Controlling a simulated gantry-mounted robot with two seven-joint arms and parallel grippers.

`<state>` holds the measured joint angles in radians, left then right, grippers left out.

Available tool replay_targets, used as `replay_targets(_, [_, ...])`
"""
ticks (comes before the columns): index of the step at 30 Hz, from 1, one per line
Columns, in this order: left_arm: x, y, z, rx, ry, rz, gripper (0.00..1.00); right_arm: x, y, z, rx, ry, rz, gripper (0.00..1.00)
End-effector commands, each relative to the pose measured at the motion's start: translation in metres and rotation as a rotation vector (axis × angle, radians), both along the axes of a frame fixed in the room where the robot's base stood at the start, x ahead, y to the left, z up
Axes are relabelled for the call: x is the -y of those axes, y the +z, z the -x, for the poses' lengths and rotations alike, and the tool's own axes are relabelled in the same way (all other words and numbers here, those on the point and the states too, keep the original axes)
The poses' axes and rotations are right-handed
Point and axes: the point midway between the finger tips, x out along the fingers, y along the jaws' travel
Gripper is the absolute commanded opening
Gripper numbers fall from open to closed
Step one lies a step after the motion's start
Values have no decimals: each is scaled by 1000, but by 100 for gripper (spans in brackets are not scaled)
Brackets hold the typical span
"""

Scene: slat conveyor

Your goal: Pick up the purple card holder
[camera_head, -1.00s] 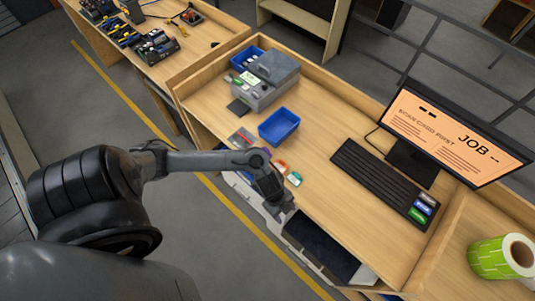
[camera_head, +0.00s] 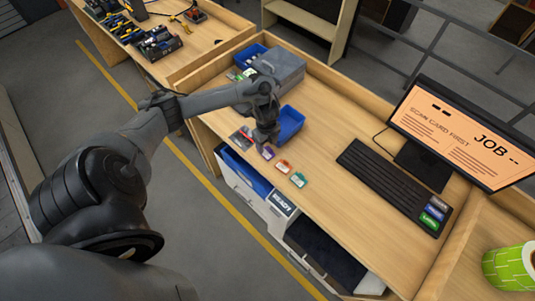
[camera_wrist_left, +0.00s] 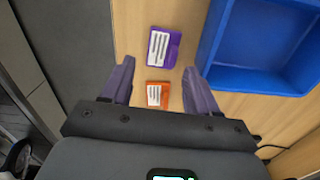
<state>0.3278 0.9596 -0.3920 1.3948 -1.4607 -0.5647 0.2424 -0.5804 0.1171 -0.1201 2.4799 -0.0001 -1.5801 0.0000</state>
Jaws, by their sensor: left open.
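The purple card holder (camera_wrist_left: 172,50) lies flat on the wooden desk, with a white lined label facing up. In the head view, the purple card holder (camera_head: 268,153) shows just beside my left gripper (camera_head: 264,138). In the left wrist view my left gripper (camera_wrist_left: 160,85) is open, its two fingers spread to either side with nothing between them in its grasp. The purple card holder lies ahead of the fingertips, roughly centred between them. My right gripper does not show.
An orange card holder (camera_wrist_left: 158,94) lies nearer the gripper's base, and a green one (camera_head: 298,180) lies farther right. A blue bin (camera_wrist_left: 262,40) stands close to the right finger. A grey machine (camera_head: 277,68), keyboard (camera_head: 390,185) and monitor (camera_head: 455,135) occupy the desk. The desk middle is clear.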

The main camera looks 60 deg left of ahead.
Motion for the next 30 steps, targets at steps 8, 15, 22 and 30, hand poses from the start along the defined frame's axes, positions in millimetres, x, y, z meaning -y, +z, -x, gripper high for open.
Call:
replay_targets(8, [-1,-22,-1,-3,3,2,60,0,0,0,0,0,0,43])
replay_targets(15, [-2,-49,-2,-1,1,0,60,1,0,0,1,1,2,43])
replay_targets(22, [-2,-54,-3,1,0,-1,60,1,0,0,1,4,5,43])
replay_targets(30, [-2,-54,-3,1,0,-1,34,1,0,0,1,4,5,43])
